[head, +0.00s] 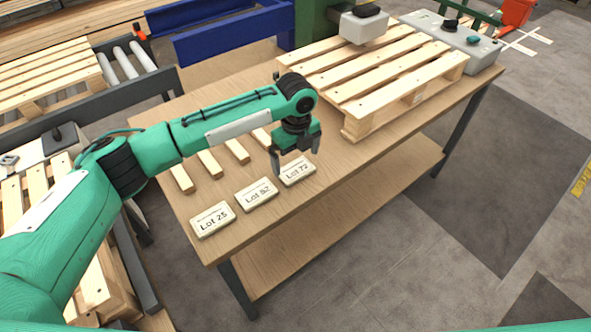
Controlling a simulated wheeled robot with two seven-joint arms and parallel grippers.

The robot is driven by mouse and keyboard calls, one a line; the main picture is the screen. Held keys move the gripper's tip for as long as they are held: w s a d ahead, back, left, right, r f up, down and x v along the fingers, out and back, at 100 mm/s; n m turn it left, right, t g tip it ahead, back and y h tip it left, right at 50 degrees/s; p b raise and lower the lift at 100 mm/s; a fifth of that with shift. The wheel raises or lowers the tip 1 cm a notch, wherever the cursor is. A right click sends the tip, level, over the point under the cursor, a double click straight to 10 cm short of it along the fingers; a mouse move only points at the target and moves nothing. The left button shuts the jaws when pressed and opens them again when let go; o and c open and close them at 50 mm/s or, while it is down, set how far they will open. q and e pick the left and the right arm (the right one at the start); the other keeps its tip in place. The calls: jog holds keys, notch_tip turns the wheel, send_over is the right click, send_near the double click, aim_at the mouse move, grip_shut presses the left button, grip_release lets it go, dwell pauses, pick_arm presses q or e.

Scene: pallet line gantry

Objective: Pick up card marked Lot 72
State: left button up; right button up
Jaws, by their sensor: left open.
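The card marked Lot 72 (299,172) lies on the wooden table, the rightmost of three pale cards near the front edge. The card marked Lot 52 (257,194) lies to its left, and the card marked Lot 23 (213,219) lies left of that. My left gripper (297,161) is open and points down over the Lot 72 card, with its fingers hiding part of the card's far edge. I cannot tell whether a finger touches the card. My right gripper is not in view.
The wooden table (350,175) also bears a slatted pallet (375,75) at the back right and several loose wooden slats (208,163) behind the cards. A grey control box (450,38) stands at the far right end. A roller conveyor (125,62) is at the left.

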aim_at(295, 169)
pick_arm(q)
jog(key=f, duration=0.4)
jog(key=shift+w, duration=0.2)
jog(key=shift+f, duration=0.2)
jog(key=c, duration=0.7)
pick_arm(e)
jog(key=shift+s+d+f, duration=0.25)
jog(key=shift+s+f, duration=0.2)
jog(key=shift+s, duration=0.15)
pick_arm(q)
jog(key=shift+r, duration=0.1)
